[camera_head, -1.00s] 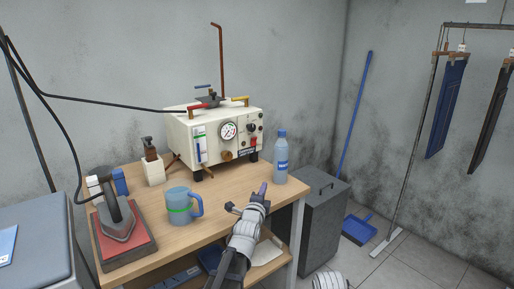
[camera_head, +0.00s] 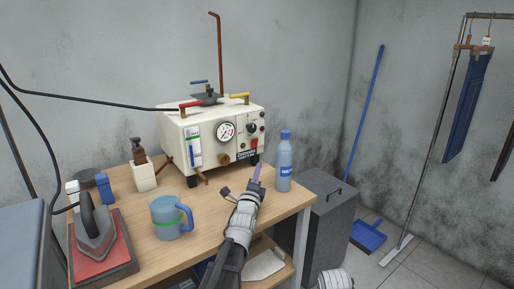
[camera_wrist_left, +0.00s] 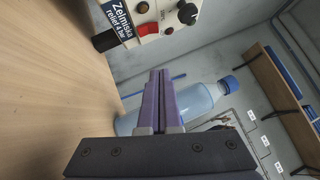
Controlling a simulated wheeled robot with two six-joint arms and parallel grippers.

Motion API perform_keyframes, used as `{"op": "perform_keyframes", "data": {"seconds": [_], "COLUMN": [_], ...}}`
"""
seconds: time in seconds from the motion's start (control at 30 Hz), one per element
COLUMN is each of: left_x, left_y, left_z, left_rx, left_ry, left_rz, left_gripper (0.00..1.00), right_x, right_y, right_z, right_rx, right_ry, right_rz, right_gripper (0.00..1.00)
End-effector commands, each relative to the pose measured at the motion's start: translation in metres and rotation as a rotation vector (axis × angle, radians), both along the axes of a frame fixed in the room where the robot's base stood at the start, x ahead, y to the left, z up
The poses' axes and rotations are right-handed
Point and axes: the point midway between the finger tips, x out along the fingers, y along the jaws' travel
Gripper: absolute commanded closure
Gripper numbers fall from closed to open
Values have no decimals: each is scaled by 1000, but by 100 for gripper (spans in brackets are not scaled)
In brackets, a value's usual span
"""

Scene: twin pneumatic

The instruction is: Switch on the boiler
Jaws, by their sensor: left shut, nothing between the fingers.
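The boiler (camera_head: 207,137) is a cream box on the wooden table, with a round gauge (camera_head: 226,132), knobs and a small red switch on its front. The wrist view shows the red switch (camera_wrist_left: 148,29) beside a black knob, above the label "Zelmiska relief 4 bar". I cannot tell the switch's position. My left gripper (camera_head: 257,173) has purple fingers, shut and empty, in front of the boiler's right side and apart from it. Its fingertips (camera_wrist_left: 158,74) point toward the panel in the wrist view.
A water bottle (camera_head: 284,163) stands close to the right of my left gripper. A blue mug (camera_head: 166,218), an iron (camera_head: 94,232) and a white holder (camera_head: 144,176) stand on the left of the table. A grey bin (camera_head: 327,215) is at the right.

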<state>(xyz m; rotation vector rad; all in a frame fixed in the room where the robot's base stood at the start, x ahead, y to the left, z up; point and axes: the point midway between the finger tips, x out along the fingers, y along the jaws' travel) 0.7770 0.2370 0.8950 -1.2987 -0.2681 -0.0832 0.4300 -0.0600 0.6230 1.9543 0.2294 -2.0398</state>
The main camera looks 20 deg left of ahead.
Motion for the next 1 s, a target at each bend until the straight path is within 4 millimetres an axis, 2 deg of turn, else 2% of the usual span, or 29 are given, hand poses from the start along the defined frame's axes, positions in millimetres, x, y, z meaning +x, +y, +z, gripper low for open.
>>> {"op": "perform_keyframes", "data": {"seconds": [0.17,0.63,0.8,1.0], "left_x": [15,104,113,119], "left_y": [1,9,28,38], "left_z": [4,27,35,38], "left_rx": [-1,-1,0,-1], "left_ry": [0,1,1,1], "left_rz": [0,0,1,0], "left_gripper": [100,100,100,100], "right_x": [0,0,0,0], "right_y": [0,0,0,0], "right_z": [5,27,35,38], "right_rx": [0,0,0,0], "right_ry": [0,0,0,0], "right_rz": [0,0,0,0], "right_gripper": [50,50,50,50]}}
